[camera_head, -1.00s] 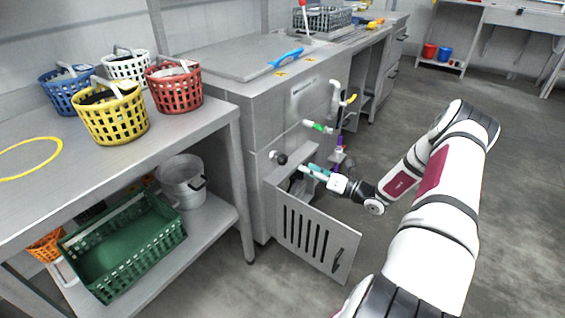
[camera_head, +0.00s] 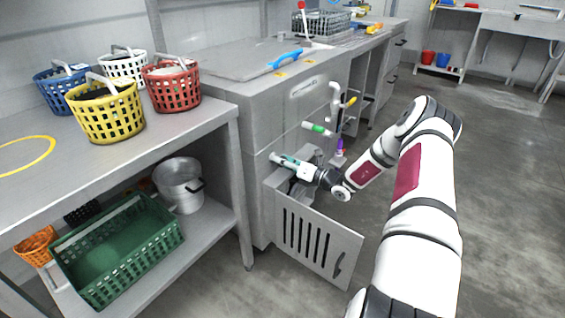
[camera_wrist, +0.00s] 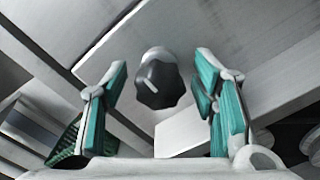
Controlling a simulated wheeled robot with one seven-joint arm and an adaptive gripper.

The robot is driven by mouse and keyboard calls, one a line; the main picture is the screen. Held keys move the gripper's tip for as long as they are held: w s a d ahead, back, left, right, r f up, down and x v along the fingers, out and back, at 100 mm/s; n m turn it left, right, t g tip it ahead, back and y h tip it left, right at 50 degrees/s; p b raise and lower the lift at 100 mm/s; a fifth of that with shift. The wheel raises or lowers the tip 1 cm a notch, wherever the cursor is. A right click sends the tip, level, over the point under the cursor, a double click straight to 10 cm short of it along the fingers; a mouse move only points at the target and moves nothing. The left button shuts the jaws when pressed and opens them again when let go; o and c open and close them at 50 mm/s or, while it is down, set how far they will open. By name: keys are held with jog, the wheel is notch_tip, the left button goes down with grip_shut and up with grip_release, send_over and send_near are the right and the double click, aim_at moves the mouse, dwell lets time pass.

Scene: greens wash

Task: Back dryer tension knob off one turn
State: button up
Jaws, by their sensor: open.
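The tension knob (camera_wrist: 160,84) shows in the wrist view as a black lobed knob with a white pointer line, on a pale round stub on the metal panel. My gripper (camera_wrist: 160,92) is open, its teal-padded fingers to the left and right of the knob with gaps on both sides. I cannot tell how far the fingertips reach along the knob. In the head view my gripper (camera_head: 275,158) is at the front of the grey dryer cabinet (camera_head: 258,190), above the open slotted door (camera_head: 312,238), and the knob is hidden behind it.
The slotted door stands open below my wrist. A green-banded tap (camera_head: 318,129) and a white pipe (camera_head: 335,100) stick out to the right. A steel table (camera_head: 215,122) with several baskets is at left, a green crate (camera_head: 150,250) beneath. The floor at right is clear.

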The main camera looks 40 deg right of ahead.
jog(key=c, duration=1.2)
jog(key=shift+n, duration=0.4)
jog(key=n+p, duration=0.1)
jog(key=n, duration=0.4)
jog(key=shift+n+p, duration=0.3)
jog(key=n+p, duration=0.1)
jog(key=n, duration=0.6)
jog(key=shift+s+a, duration=0.1)
jog(key=n, duration=0.8)
jog(key=shift+a+f, duration=0.1)
jog(key=n, duration=0.4)
jog(key=shift+f+n, duration=0.1)
jog(key=shift+n, duration=2.1)
